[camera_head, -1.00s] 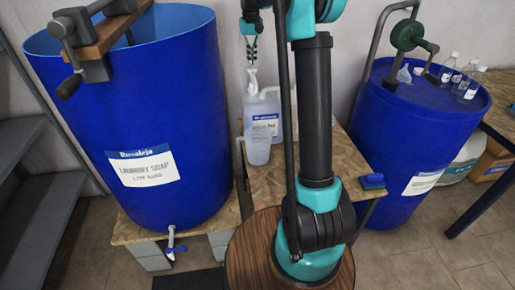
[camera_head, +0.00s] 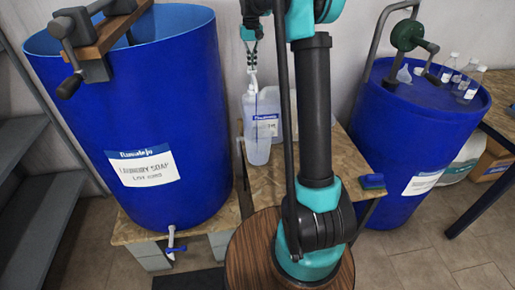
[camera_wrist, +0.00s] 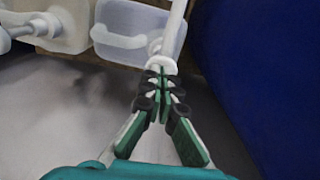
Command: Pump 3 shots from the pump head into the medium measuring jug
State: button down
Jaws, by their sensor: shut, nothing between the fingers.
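In the head view my gripper (camera_head: 250,52) points down, shut and empty, behind my arm's left side. Just below its fingertips is the white pump head (camera_head: 253,80), whose thin stem runs down. In the wrist view the shut fingertips (camera_wrist: 161,82) are at a white disc on the pump (camera_wrist: 162,65); I cannot tell whether they touch it. A clear tall measuring jug (camera_head: 257,142) stands upright on the wooden stand, in front of a pale labelled canister (camera_head: 272,103). A thin blue line shows near the jug's top. My arm hides part of the canister's right side.
A large blue drum (camera_head: 150,110) with a tap (camera_head: 174,247) stands left; another blue drum (camera_head: 425,130) with small bottles (camera_head: 461,75) on top stands right. Other pale containers (camera_wrist: 60,25) show in the wrist view.

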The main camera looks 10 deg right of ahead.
jog(key=shift+f, duration=1.85)
jog(key=shift+r, duration=3.05)
jog(key=shift+f, duration=0.1)
jog(key=shift+f, duration=2.9)
jog(key=shift+r, duration=0.1)
jog(key=shift+r, duration=2.9)
notch_tip(320, 180, up, 6)
